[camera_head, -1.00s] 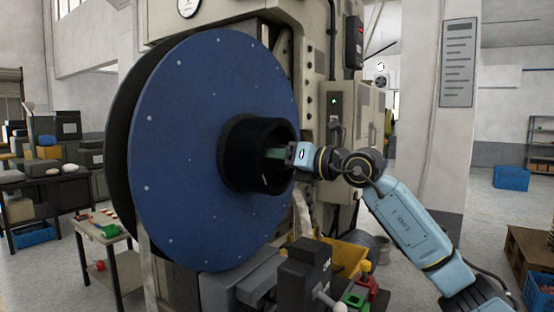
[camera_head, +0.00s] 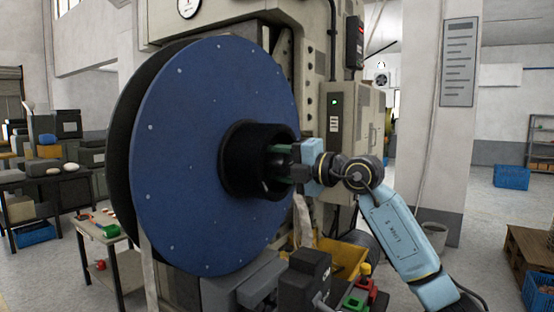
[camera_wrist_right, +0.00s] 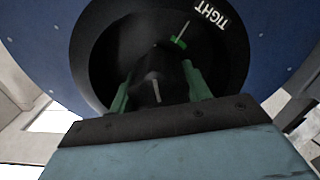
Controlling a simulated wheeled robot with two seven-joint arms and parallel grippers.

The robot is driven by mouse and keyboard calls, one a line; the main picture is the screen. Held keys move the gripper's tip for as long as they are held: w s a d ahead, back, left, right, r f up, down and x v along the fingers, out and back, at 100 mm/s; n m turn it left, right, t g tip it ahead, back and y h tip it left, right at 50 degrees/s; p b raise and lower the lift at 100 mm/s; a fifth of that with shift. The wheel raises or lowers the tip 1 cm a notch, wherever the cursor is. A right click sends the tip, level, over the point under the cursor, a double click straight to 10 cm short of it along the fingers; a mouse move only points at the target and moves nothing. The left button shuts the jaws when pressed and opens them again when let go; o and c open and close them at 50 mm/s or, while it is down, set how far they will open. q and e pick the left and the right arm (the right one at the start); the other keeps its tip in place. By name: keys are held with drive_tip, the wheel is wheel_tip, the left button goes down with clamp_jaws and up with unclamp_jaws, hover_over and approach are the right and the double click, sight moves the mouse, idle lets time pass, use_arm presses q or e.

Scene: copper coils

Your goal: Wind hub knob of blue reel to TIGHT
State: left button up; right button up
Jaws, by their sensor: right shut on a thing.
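The blue reel (camera_head: 190,130) stands upright on the machine, its disc facing me at an angle. Its black hub (camera_head: 238,160) is an open cup. My right gripper (camera_head: 275,160) reaches into the cup from the right. In the right wrist view, its green fingers (camera_wrist_right: 158,88) are shut on the dark hub knob (camera_wrist_right: 157,75), one on each side. A pale line marks the knob. A white TIGHT label (camera_wrist_right: 210,14) sits on the cup's inner wall, and a thin green-and-white pointer (camera_wrist_right: 180,36) stands left of it, apart from the label. My left gripper is not in view.
The grey machine (camera_head: 335,120) rises behind the reel. Dark blocks (camera_head: 305,275) and a yellow bin (camera_head: 345,258) stand below my right arm. A small table (camera_head: 108,232) is at the left.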

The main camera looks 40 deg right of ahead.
drive_tip(key=m+p, duration=0.2)
drive_tip(key=m, duration=0.1)
drive_tip(key=shift+r+m+p, duration=0.15)
drive_tip(key=shift+m+p, duration=0.15)
drive_tip(key=shift+p, duration=0.05)
drive_tip(key=m+p, duration=0.3)
drive_tip(key=shift+m+p, duration=0.8)
drive_tip(key=shift+p, duration=0.3)
drive_tip(key=o, duration=1)
drive_tip(key=shift+b+v, duration=1.9)
drive_tip(key=shift+v, duration=4.8)
